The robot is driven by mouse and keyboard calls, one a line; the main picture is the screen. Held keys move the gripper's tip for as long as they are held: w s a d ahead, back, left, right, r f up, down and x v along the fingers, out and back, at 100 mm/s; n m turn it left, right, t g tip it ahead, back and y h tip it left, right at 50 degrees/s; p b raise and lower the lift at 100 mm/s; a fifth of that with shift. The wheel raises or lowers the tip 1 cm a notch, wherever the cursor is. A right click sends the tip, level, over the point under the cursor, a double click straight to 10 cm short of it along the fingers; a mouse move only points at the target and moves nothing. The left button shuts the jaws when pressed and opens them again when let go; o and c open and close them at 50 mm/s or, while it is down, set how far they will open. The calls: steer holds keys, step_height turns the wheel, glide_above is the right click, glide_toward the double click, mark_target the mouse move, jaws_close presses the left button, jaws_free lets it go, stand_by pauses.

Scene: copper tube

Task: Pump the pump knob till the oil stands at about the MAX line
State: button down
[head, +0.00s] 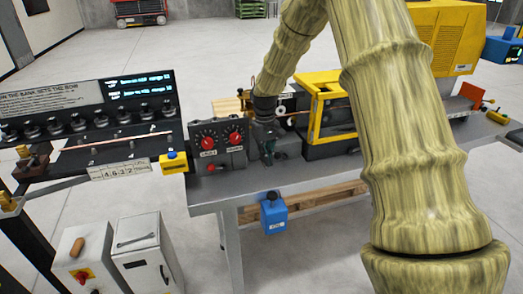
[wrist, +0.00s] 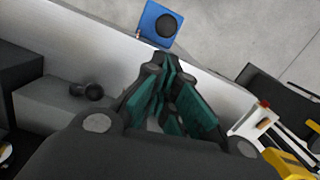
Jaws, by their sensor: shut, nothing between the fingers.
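My gripper (head: 268,157) points down over the grey bench, just right of the control box with red dials. In the wrist view its green-padded fingers (wrist: 165,72) are closed together with nothing between them. A small black knob (wrist: 88,91) sticks out by a grey block, left of the fingers and apart from them; I cannot tell whether it is the pump knob. A blue box with a round black top (wrist: 162,22) lies beyond the fingertips; a blue box (head: 273,214) also hangs at the bench front in the head view. I cannot make out an oil level or MAX line.
The control box (head: 219,145) stands close left of my gripper. A yellow-framed machine (head: 332,105) stands close on the right. My arm covers much of the bench's right part. A rack with black knobs and a display (head: 90,105) is at left. Bare bench (head: 225,185) shows in front.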

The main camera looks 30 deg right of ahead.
steer(key=shift+f, duration=0.1)
stand_by(0.4)
steer(key=s+a+f+b, duration=0.2)
steer(key=s+a+f, duration=0.25)
steer(key=f, duration=0.55)
steer(key=s+a+f+b, duration=0.1)
steer(key=s+a+f, duration=0.4)
steer(key=f, duration=0.6)
steer(key=s+a+f+b, duration=0.2)
steer(key=s+a+f, duration=0.1)
steer(key=s+f, duration=0.55)
steer(key=s+a+f+b, duration=0.1)
steer(key=s+f, duration=0.3)
steer(key=s, duration=0.4)
steer(key=s+a+f+b, duration=0.2)
steer(key=s+a+f, duration=0.2)
steer(key=s, duration=0.4)
steer(key=s+a+f+t+b, duration=0.1)
steer(key=s+a+f+b, duration=0.1)
steer(key=s+f, duration=0.4)
steer(key=s+a, duration=0.1)
steer(key=s, duration=0.2)
steer(key=shift+n, duration=0.3)
